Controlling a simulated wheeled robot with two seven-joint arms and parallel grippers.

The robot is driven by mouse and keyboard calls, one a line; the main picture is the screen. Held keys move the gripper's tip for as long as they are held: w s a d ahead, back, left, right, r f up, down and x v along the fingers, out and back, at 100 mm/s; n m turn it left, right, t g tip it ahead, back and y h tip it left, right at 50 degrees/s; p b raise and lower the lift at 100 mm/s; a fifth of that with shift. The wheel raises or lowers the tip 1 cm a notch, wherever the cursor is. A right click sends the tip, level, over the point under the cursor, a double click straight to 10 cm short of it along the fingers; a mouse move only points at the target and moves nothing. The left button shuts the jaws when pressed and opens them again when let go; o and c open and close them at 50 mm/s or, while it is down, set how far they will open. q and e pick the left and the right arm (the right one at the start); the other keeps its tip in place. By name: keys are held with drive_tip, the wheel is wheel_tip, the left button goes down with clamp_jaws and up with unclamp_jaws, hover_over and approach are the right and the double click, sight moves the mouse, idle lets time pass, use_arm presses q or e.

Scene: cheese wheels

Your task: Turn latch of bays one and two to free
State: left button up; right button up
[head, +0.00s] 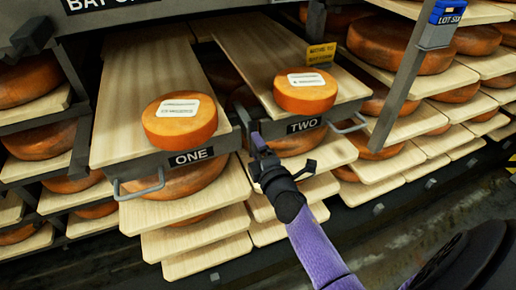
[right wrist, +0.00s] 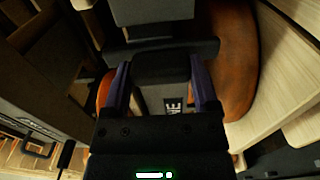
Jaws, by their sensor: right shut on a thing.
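Bay one's board (head: 150,75) and bay two's board (head: 265,50) stand side by side, with front labels ONE (head: 191,157) and TWO (head: 304,125). Each carries an orange cheese wheel with a white label near its front: one on bay one (head: 180,130), one on bay two (head: 305,100). My right gripper (head: 256,138) reaches the gap between the two fronts. In the right wrist view its purple fingers are shut on a dark block, apparently the latch (right wrist: 160,68). The latch's setting cannot be read; the gripper partly hides it. My left gripper is not in view.
Metal handles stick out from bay one (head: 140,188) and bay two (head: 350,126). More boards and cheese wheels fill the rack below and at both sides. A rack upright (head: 400,75) with a blue tag (head: 447,12) stands at right. Open floor (head: 430,215) lies at lower right.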

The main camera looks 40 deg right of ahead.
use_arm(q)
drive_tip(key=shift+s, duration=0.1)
use_arm(e)
drive_tip(key=o, duration=1)
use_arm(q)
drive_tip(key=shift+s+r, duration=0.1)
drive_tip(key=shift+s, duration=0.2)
use_arm(e)
drive_tip(key=shift+o, duration=0.6)
use_arm(q)
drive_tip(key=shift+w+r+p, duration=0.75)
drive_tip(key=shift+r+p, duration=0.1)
drive_tip(key=shift+p, duration=0.2)
use_arm(e)
drive_tip(key=v, duration=1)
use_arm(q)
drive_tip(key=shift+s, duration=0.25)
